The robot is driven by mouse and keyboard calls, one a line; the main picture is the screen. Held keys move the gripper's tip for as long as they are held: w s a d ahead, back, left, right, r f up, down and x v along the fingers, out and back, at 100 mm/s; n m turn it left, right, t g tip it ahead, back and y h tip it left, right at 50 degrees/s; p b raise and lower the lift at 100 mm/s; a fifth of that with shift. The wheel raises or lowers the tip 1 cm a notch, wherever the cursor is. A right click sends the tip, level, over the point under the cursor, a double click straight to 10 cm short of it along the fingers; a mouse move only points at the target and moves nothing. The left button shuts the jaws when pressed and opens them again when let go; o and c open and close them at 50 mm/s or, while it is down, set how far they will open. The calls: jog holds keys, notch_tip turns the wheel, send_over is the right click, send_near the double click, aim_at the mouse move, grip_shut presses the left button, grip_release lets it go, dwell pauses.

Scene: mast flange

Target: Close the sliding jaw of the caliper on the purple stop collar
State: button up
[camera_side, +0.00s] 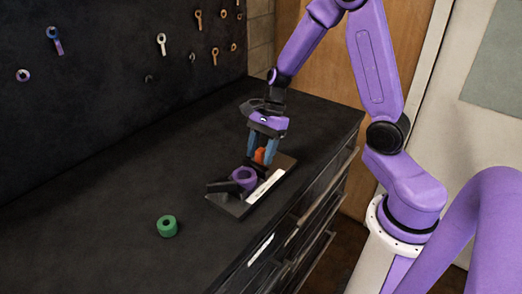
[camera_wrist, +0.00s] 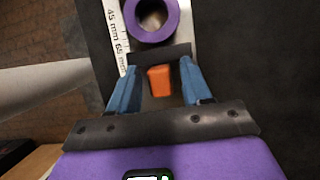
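The purple stop collar (camera_side: 249,182) stands on the caliper's dark base between its jaws; it also shows at the top of the wrist view (camera_wrist: 172,22). The caliper (camera_side: 231,206) has a pale printed scale along one side. Its sliding jaw, a dark bar (camera_wrist: 160,53), lies between the collar and an orange handle (camera_wrist: 160,81). The jaw looks close to the collar; I cannot tell whether they touch. My gripper (camera_wrist: 159,82) is open, its blue fingers on either side of the orange handle, with gaps showing on both sides. In the side view my gripper (camera_side: 262,152) points down at the handle.
A green collar (camera_side: 167,227) sits on the black bench top (camera_side: 100,230), apart from the caliper. The bench's front edge and drawers (camera_side: 300,237) lie to the right of the caliper. Tools hang on the dark back panel (camera_side: 110,90).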

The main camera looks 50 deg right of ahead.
grip_shut()
jog(key=shift+a, duration=0.6)
jog(key=shift+o, duration=0.9)
grip_release()
jog(key=v, duration=1.7)
jog(key=shift+d+r, duration=0.15)
jog(key=shift+r, duration=0.05)
